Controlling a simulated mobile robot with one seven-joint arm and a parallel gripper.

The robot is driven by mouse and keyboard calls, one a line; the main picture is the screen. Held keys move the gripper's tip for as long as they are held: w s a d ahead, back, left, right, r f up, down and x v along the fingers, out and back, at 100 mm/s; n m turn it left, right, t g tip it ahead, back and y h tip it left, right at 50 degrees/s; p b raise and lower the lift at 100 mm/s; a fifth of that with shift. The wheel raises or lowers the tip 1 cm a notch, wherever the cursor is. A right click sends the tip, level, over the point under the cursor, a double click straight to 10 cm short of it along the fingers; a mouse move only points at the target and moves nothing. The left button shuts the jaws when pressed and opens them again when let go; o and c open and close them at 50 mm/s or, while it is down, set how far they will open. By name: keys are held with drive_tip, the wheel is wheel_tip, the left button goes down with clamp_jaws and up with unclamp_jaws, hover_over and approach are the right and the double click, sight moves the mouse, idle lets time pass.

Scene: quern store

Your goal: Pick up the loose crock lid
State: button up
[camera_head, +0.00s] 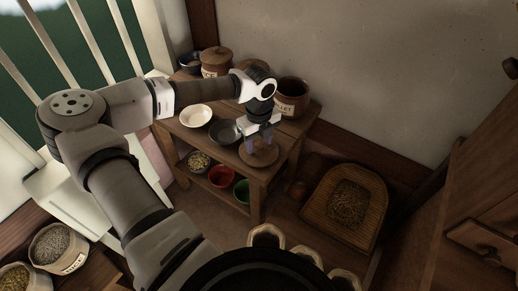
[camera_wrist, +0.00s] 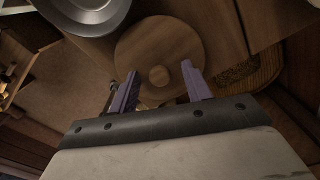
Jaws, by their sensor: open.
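The loose crock lid (camera_head: 260,158) is a round brown wooden disc lying near the front corner of the wooden table. In the wrist view the lid (camera_wrist: 158,45) shows from above, with a small round knob (camera_wrist: 159,75) at its middle. My gripper (camera_head: 258,145) is over the lid, pointing down. In the wrist view its two purple fingers (camera_wrist: 157,85) are apart, one on each side of the knob's line. Nothing is held between them. I cannot tell how high the fingertips are above the lid.
A dark bowl (camera_head: 224,131) sits close to the lid's left, and a cream bowl (camera_head: 196,116) beyond it. An open brown crock (camera_head: 291,97) and a lidded crock (camera_head: 216,61) stand at the back. Small bowls, one red (camera_head: 221,176), are on the lower shelf. A woven tray (camera_head: 343,204) is right.

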drive_tip(key=shift+c, duration=0.3)
drive_tip(key=c, duration=1)
clamp_jaws()
drive_tip(key=shift+r, duration=0.15)
